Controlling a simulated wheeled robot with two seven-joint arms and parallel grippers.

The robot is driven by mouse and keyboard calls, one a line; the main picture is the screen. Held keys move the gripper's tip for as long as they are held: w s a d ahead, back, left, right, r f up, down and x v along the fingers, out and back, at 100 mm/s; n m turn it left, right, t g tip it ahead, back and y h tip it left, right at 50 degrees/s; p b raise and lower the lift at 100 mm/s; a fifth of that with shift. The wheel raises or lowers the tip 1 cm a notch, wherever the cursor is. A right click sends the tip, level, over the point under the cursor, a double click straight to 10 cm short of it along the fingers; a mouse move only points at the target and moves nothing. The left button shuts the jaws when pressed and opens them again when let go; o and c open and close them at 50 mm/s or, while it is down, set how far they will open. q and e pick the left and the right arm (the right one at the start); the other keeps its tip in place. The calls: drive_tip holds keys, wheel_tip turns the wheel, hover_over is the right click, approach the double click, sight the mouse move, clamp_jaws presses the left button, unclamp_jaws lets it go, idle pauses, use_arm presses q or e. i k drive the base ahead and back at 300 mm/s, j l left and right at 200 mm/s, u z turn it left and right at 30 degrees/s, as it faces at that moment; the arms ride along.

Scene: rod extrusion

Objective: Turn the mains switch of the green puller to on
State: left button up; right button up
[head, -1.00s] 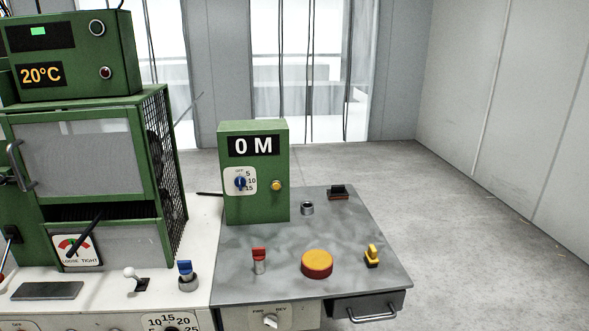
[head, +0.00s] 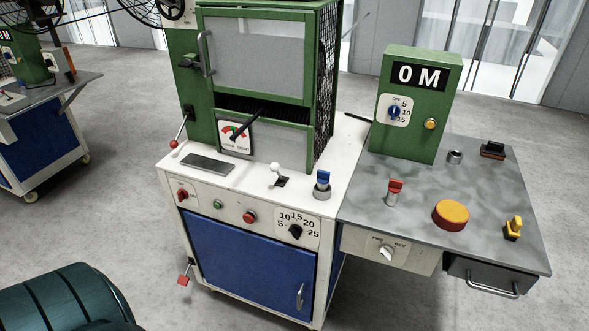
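The green puller (head: 255,60) stands on a white cabinet in the middle of the head view. It has a grey mesh window, a side cage and a loose/tight gauge (head: 236,137). On the cabinet's white front panel, at its left end, is a red rotary switch (head: 183,194) on a small plate; its lettering is too small to read. A green button (head: 217,204), a red button (head: 250,217) and a black dial (head: 295,232) numbered 5 to 25 follow to its right. Neither of my grippers is in view.
A grey-topped table (head: 500,190) with a green 0 M box (head: 415,110), red switch and large orange-red button adjoins on the right. A red-tipped lever (head: 185,272) sticks out low left. A dark teal ribbed object (head: 60,300) fills the bottom left. Grey floor lies clear between.

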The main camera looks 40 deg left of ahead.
sight(182, 194)
drive_tip(key=u, duration=1.95)
